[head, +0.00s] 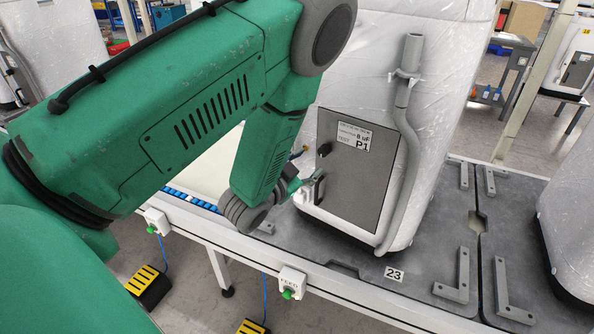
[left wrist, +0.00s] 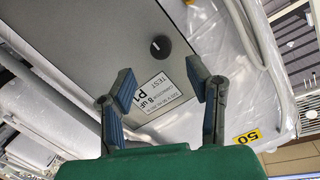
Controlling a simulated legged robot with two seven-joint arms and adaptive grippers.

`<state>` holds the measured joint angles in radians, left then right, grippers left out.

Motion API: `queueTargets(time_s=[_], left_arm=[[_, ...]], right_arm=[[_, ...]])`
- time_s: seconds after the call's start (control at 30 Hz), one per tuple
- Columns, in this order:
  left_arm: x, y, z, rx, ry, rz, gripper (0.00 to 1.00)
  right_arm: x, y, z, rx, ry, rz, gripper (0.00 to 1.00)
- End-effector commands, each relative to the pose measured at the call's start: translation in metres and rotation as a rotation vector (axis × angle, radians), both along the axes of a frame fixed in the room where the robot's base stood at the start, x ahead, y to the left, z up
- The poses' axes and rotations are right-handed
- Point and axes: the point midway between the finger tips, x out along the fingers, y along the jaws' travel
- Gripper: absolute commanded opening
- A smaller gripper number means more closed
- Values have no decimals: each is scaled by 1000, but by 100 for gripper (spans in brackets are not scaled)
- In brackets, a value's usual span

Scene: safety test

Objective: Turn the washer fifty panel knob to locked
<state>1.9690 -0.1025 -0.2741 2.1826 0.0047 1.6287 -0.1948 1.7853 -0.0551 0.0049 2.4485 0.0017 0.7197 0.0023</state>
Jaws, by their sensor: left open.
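The washer (head: 440,90) is a tall white unit in clear wrap, with a grey panel (head: 350,190) on its front. A black round knob (head: 324,149) sits at the panel's upper left, beside a white label reading P1. The knob also shows in the left wrist view (left wrist: 160,47) with a small light mark; its setting is not readable. A yellow 50 tag (left wrist: 247,137) is on the washer's side. My left gripper (head: 306,172) is in front of the panel, near the knob. In the left wrist view its two fingers (left wrist: 160,84) are apart and empty, with the knob beyond them. My right gripper is out of view.
A grey pipe (head: 401,130) runs down the washer's right side. The washer stands on a grey conveyor plate (head: 420,265) marked 23, with raised metal brackets (head: 457,280). A FEED button box (head: 292,282) is on the front rail. Another wrapped unit (head: 572,220) stands at right.

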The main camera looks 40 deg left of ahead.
Motion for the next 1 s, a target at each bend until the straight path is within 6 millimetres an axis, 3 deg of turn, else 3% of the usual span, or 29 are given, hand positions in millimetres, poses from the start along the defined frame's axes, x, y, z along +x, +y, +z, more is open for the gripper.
queueTargets(time_s=[0.1, 0.3, 1.0], left_arm=[[-24, -1, 2, 0, 4, 1, 45], [-46, -3, 5, -1, 3, 1, 45], [-52, -4, -1, -8, 20, 4, 45]], right_arm=[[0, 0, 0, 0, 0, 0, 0], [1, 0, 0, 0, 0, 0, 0], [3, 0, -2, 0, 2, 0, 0]])
